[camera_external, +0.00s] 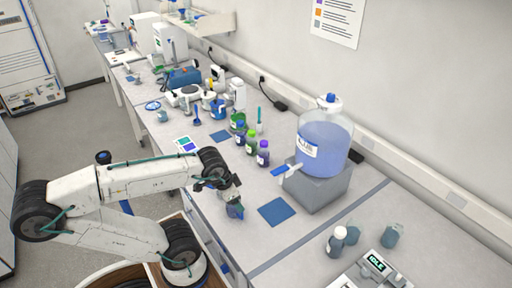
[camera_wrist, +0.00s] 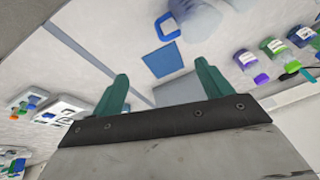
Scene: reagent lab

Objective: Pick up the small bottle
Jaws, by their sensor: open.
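Several small bottles are in view, and I cannot tell which one is meant. A purple-labelled bottle (camera_external: 263,153), a green-capped bottle (camera_external: 250,142) and a third bottle (camera_external: 238,122) stand in a row on the bench. In the wrist view the purple bottle (camera_wrist: 249,66) and green bottle (camera_wrist: 277,50) are at the right.
A large blue-filled carboy (camera_external: 322,145) stands on a grey block (camera_external: 318,188), its tap facing the front. A blue mat (camera_external: 277,211) lies flat on the bench right of my gripper. A digital scale (camera_external: 372,272) is at the lower right. Lab devices (camera_external: 185,94) crowd the far end.

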